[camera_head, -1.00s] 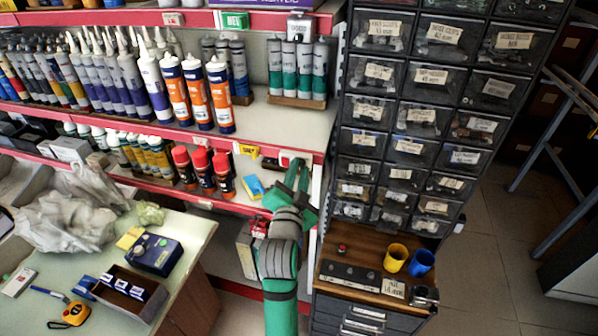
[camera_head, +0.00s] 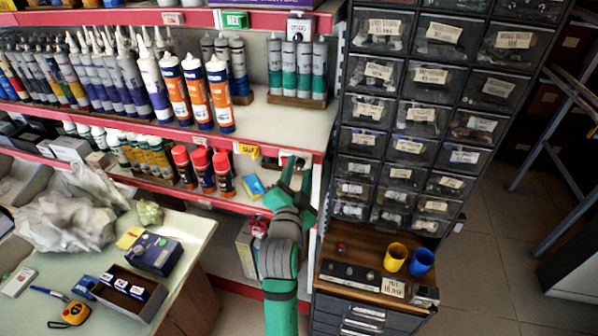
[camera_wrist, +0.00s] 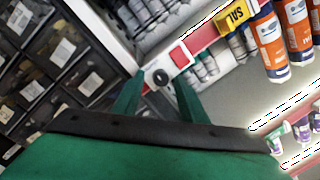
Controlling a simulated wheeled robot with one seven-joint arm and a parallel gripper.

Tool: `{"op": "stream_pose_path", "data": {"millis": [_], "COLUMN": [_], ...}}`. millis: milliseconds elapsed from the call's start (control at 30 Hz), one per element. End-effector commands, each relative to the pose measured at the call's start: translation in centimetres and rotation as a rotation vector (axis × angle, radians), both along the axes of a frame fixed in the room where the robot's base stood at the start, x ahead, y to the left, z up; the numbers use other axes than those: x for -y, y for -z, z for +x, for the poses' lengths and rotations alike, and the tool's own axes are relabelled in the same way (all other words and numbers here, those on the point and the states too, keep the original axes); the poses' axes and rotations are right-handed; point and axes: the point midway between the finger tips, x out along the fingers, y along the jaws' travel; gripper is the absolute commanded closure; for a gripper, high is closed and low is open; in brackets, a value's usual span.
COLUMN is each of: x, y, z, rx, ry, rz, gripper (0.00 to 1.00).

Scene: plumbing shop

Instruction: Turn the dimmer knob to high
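A round black knob (camera_wrist: 160,77) sits on a white plate at the shelf edge in the wrist view. My gripper (camera_wrist: 158,88) is open, with one green finger on each side of the knob in the picture. I cannot tell whether the fingers touch it. The knob's pointer and any markings are too small to read. In the head view my gripper (camera_head: 295,170) is raised at the right end of the red-edged shelf, and I cannot make out the knob there.
Orange-and-white tubes (camera_head: 219,95) and red-capped cans (camera_head: 223,172) stand left of my gripper. A drawer cabinet (camera_head: 408,146) rises close on the right. A blue box with knobs (camera_head: 154,253) lies on the table. Yellow (camera_head: 395,258) and blue (camera_head: 421,263) cups stand lower right.

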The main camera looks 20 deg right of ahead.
Motion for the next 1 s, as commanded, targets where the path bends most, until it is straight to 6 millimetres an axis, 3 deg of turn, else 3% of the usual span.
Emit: {"op": "stream_pose_path", "data": {"millis": [267, 700, 1000], "x": [-0.8, -4.2, -5.0], "y": [0.0, 0.1, 0.0], "z": [-1.4, -8.2, -9.7], "rx": [0.000, 0.000, 0.000], "ry": [-0.001, -0.001, 0.000], "rz": [-0.002, -0.001, 0.001], "gripper": [0.61, 0.61, 0.61]}}
